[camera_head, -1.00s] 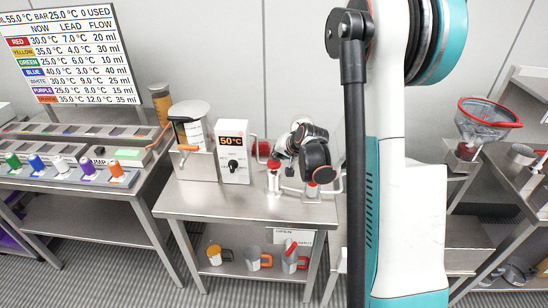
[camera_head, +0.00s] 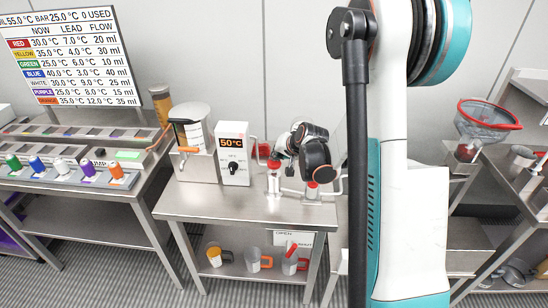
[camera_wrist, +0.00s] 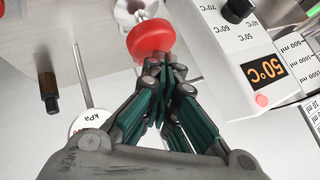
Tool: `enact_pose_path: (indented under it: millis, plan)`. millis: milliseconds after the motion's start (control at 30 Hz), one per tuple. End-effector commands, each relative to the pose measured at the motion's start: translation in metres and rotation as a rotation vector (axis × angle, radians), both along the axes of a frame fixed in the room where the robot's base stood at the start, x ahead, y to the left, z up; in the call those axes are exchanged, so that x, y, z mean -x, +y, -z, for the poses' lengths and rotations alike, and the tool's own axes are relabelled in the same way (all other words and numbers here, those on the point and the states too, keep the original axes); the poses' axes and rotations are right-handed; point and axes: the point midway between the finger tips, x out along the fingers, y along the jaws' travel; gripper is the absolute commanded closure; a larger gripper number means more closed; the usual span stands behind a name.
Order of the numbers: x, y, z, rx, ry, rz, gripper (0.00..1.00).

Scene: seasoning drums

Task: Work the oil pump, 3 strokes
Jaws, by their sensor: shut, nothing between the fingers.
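The pump with a red knob (camera_head: 273,163) stands on the middle table, just right of the heater box. In the wrist view the round red knob (camera_wrist: 151,39) sits on a pale metal stem, right at my fingertips. My gripper (camera_wrist: 166,70) is shut and empty, its tips at the knob's edge; I cannot tell whether they touch it. In the head view my gripper (camera_head: 284,156) is small and partly hidden by my own wrist. A second red-topped fitting (camera_head: 312,186) stands to the right, close under my wrist.
The heater box (camera_head: 233,155) reading 50°C stands close beside the pump; it also shows in the wrist view (camera_wrist: 255,55). A kPa gauge (camera_wrist: 88,125) and a dark-ended rod (camera_wrist: 48,90) lie on the other side. Mugs (camera_head: 253,258) stand on the lower shelf. The table's front is clear.

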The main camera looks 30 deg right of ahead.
Motion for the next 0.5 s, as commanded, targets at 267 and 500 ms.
enact_pose_path:
  millis: [267, 500]
  plan:
    - [0.0, 0.0, -0.017, 0.0, 0.0, 0.0, 1.0]
    - [0.0, 0.0, -0.028, 0.0, 0.0, 0.0, 1.0]
